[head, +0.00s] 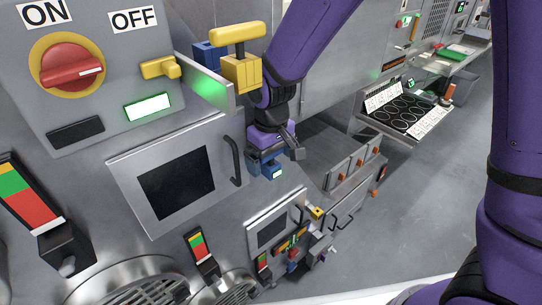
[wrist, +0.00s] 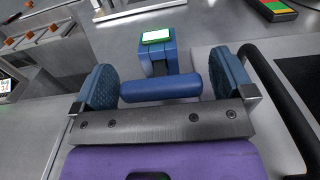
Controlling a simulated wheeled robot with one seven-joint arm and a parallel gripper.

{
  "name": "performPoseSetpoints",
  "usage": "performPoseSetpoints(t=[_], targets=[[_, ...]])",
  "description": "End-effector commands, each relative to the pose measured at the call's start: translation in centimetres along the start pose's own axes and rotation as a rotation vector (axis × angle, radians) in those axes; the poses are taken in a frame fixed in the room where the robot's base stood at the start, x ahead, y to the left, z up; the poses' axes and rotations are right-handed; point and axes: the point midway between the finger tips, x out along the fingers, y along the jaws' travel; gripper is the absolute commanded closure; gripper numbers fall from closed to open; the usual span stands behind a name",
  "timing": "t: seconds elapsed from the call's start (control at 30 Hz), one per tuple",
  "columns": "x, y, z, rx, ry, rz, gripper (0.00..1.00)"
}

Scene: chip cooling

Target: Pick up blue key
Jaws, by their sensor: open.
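The blue key's bar-shaped handle (wrist: 160,88) lies crosswise between the two fingers in the wrist view. Behind it is a blue block (wrist: 158,58) with a lit pale-green panel (wrist: 156,36). My gripper (wrist: 164,78) is open, with one blue-padded finger at each end of the bar and a narrow gap on either side. In the head view my gripper (head: 276,157) is in front of the machine wall, just above the blue block (head: 273,171) with its lit panel. There the gripper mostly hides the key's handle.
A yellow T-handled key in a yellow block (head: 241,72) stands to the upper left of my gripper. A door with a black handle (head: 232,160) is close on the left. A panel with a red ON/OFF knob (head: 72,68) is farther left. Open floor (head: 420,200) lies right.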

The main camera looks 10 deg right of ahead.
Motion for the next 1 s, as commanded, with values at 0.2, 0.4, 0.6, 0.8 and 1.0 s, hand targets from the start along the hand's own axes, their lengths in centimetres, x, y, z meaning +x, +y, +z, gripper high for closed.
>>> performPoseSetpoints(t=[0.2,0.4,0.6,0.8,1.0], targets=[[0.4,0.0,0.0,0.0,0.0,0.0,0.0],[0.3,0.0,0.0,0.0,0.0,0.0,0.3],[0.3,0.0,0.0,0.0,0.0,0.0,0.5],[0.2,0.0,0.0,0.0,0.001,0.0,0.5],[-1.0,0.0,-0.1,0.0,0.002,0.0,0.5]])
